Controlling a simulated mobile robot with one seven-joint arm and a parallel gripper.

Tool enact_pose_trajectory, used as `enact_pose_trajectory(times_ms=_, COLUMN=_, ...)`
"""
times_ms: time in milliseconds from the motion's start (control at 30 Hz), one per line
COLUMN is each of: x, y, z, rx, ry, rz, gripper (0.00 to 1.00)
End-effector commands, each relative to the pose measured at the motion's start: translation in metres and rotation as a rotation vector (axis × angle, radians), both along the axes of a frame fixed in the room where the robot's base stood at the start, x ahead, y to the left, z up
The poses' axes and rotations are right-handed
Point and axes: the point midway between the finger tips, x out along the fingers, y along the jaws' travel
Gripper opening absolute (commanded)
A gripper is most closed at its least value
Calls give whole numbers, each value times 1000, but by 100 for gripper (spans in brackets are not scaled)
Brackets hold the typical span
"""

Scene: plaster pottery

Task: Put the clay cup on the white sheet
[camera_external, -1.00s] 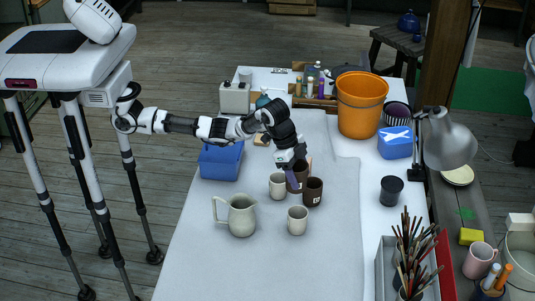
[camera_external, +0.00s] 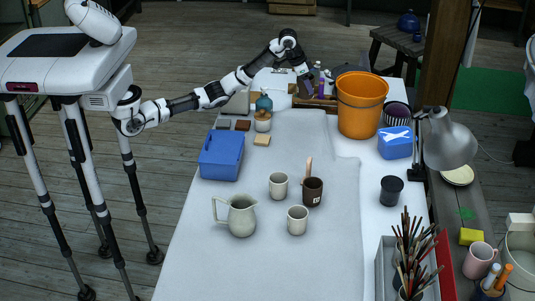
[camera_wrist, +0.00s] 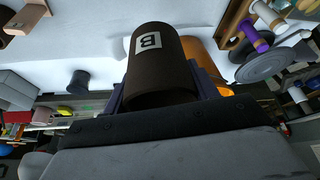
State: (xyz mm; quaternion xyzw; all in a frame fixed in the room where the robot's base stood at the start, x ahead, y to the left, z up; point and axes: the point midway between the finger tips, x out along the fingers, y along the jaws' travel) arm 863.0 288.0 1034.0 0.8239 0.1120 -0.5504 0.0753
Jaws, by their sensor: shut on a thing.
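My gripper (camera_external: 304,80) is shut on a dark brown clay cup (camera_wrist: 160,75) with a white label marked B. In the wrist view the cup sits between the dark purple fingers, clear of the table. In the external view my gripper is raised at the back of the table, and the cup in it is small and hard to make out. A second dark brown cup (camera_external: 313,193) with a white label stands upright on the pale sheet (camera_external: 270,265), a wooden handle sticking up from it.
Two pale cups (camera_external: 278,185) and a pale pitcher (camera_external: 242,215) stand on the sheet. A blue box (camera_external: 221,157) is at its left edge. An orange bucket (camera_external: 361,105) and bottles (camera_external: 322,84) stand near my gripper. The sheet's front is bare.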

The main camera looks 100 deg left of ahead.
Motion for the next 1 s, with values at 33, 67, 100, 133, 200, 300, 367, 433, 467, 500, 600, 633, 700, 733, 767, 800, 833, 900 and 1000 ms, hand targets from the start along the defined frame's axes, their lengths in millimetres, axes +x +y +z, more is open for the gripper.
enact_pose_trajectory(times_ms=33, x=-11, y=23, z=0, rx=0, ry=-1, rz=30, gripper=29)
enact_pose_trajectory(times_ms=67, x=-16, y=34, z=0, rx=0, ry=-1, rz=44, gripper=29)
enact_pose_trajectory(times_ms=100, x=-23, y=47, z=0, rx=0, ry=-1, rz=61, gripper=29)
enact_pose_trajectory(times_ms=133, x=-28, y=56, z=0, rx=0, ry=-1, rz=71, gripper=29)
enact_pose_trajectory(times_ms=200, x=-38, y=73, z=0, rx=0, ry=-1, rz=92, gripper=29)
enact_pose_trajectory(times_ms=300, x=-47, y=88, z=0, rx=1, ry=-1, rz=112, gripper=29)
enact_pose_trajectory(times_ms=367, x=-50, y=93, z=-2, rx=0, ry=-1, rz=119, gripper=29)
enact_pose_trajectory(times_ms=433, x=-52, y=96, z=-9, rx=0, ry=1, rz=121, gripper=29)
enact_pose_trajectory(times_ms=467, x=-52, y=96, z=-15, rx=0, ry=2, rz=122, gripper=29)
enact_pose_trajectory(times_ms=500, x=-53, y=96, z=-23, rx=-1, ry=3, rz=122, gripper=29)
enact_pose_trajectory(times_ms=600, x=-53, y=96, z=-49, rx=-2, ry=4, rz=123, gripper=29)
enact_pose_trajectory(times_ms=633, x=-53, y=96, z=-57, rx=-3, ry=3, rz=122, gripper=29)
enact_pose_trajectory(times_ms=700, x=-53, y=96, z=-76, rx=-2, ry=3, rz=122, gripper=29)
enact_pose_trajectory(times_ms=733, x=-53, y=95, z=-84, rx=-2, ry=4, rz=121, gripper=29)
enact_pose_trajectory(times_ms=767, x=-53, y=95, z=-92, rx=-3, ry=2, rz=121, gripper=29)
enact_pose_trajectory(times_ms=800, x=-53, y=96, z=-103, rx=-2, ry=4, rz=122, gripper=29)
enact_pose_trajectory(times_ms=833, x=-53, y=95, z=-110, rx=-2, ry=2, rz=122, gripper=29)
enact_pose_trajectory(times_ms=900, x=-53, y=96, z=-126, rx=-2, ry=2, rz=123, gripper=29)
enact_pose_trajectory(times_ms=1000, x=-52, y=95, z=-144, rx=-1, ry=0, rz=121, gripper=29)
